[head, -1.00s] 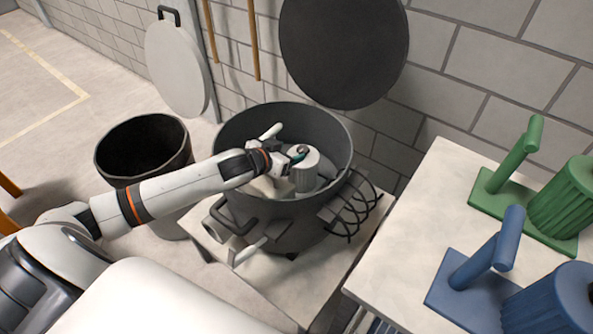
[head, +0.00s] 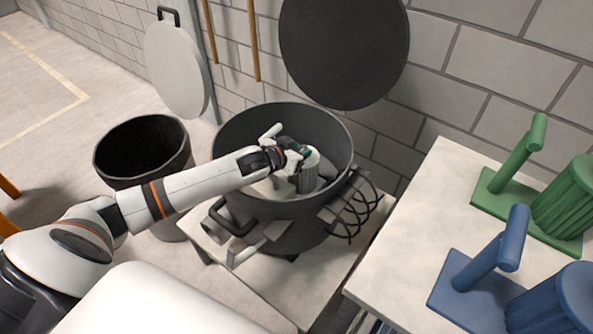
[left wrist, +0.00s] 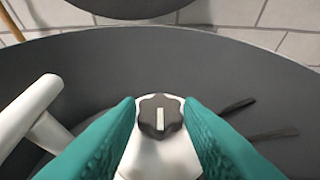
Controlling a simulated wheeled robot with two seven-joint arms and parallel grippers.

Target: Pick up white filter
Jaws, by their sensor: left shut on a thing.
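My left gripper (head: 303,153) reaches into the drum from the left and is shut on the filter's upper part. In the left wrist view the teal fingers of the left gripper (left wrist: 160,105) stand either side of a white body (left wrist: 160,155). A dark lobed knob (left wrist: 160,118) with a white mark shows between the fingertips. The filter's lower end is hidden in the head view. My right gripper is not in view.
A white handle (head: 270,132) stands beside the filter in the drum. A black bin (head: 130,180) is to the left. Green (head: 567,205) and blue (head: 560,305) ribbed cylinders with handled plates are on the right table (head: 395,235). A dark round lid (head: 345,50) is behind the drum.

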